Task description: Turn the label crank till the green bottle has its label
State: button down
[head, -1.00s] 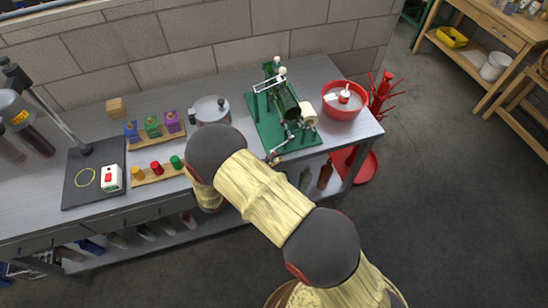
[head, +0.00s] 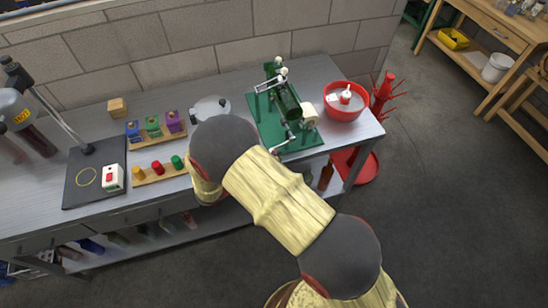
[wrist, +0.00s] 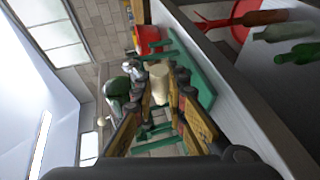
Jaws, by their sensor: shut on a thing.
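The green labelling machine (head: 262,122) stands at the right part of the bench. The green bottle (head: 287,100) lies across it, and its visible side looks plain dark green. A cream label roll (head: 308,115) sits at the machine's right side. The crank (head: 284,144) is at the machine's front, with its handle end hidden by my arm in the head view. In the wrist view my gripper (wrist: 160,78) is closed in on the crank handle, and a pale cylinder shows between the fingers. The bottle (wrist: 117,88) shows left of the fingers there.
A red basin (head: 343,112) stands right of the machine, near the bench end. A lidded metal pot (head: 210,108) stands to its left, close to my arm. Coloured blocks and knobs on wooden racks (head: 160,174) are further left. A red rack (head: 383,92) stands beyond the bench end.

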jog(key=shift+r, duration=0.1)
jog(key=c, duration=1.8)
grip_release()
jog(key=shift+d, duration=0.1)
jog(key=shift+c, duration=0.2)
jog(key=shift+o, duration=0.2)
jog(key=v, duration=1.2)
jog(key=shift+o, duration=0.2)
